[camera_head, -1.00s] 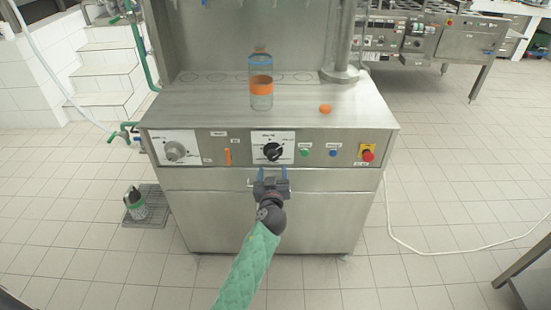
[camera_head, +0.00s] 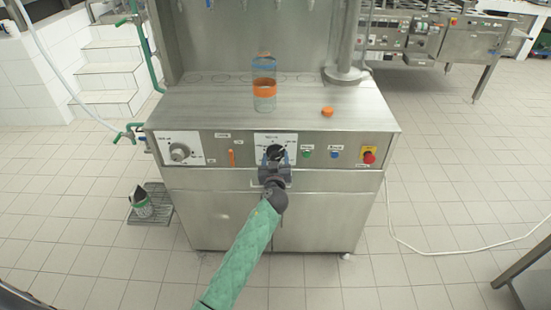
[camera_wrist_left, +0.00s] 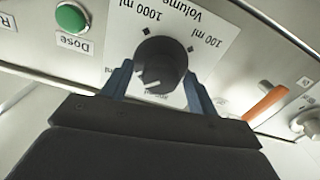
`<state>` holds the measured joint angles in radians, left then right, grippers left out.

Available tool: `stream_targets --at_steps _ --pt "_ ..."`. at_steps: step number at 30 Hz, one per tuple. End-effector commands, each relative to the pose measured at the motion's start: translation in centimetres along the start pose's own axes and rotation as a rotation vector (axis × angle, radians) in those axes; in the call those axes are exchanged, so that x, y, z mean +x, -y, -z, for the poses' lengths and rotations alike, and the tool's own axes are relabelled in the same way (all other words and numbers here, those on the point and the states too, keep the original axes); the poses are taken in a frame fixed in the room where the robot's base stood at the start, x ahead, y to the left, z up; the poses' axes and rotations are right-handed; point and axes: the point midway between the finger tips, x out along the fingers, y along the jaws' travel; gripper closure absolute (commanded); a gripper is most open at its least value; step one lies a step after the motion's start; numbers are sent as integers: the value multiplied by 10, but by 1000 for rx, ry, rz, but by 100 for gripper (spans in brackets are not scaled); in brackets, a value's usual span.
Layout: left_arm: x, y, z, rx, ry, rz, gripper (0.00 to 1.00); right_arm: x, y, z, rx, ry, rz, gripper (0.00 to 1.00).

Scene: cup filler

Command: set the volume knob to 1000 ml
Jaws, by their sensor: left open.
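The black volume knob (camera_head: 276,149) sits on a white dial plate (camera_head: 264,138) on the machine's front panel. In the left wrist view the plate appears upside down, with the knob (camera_wrist_left: 161,63) below the 1000 ml and 100 ml marks. A white mark on the knob points toward the picture's bottom, away from both, near a partly hidden label. My left gripper (camera_head: 275,159) is open in front of the panel. Its blue fingers (camera_wrist_left: 158,86) stand on either side of the knob; I cannot tell whether they touch it. My right gripper is not in view.
A green Dose button (camera_wrist_left: 71,17) is close to the plate. An orange lever (camera_head: 232,157), a grey knob (camera_head: 180,152), a blue button (camera_head: 334,154) and a red knob (camera_head: 368,157) share the panel. A bottle (camera_head: 264,77) and orange cap (camera_head: 327,112) stand on top.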

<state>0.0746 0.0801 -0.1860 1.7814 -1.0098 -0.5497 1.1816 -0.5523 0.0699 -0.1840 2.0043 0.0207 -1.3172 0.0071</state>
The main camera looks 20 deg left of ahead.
Motion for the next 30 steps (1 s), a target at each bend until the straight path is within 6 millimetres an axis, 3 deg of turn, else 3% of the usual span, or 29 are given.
stream_targets --at_steps 6,13,24,30 --pt "0 0 0 0 0 0 43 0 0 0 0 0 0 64" --pt "0 0 0 0 0 0 86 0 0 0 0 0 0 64" --pt "0 0 -1 58 0 0 86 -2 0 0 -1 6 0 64" --pt "0 0 -2 183 0 0 86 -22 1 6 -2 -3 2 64"
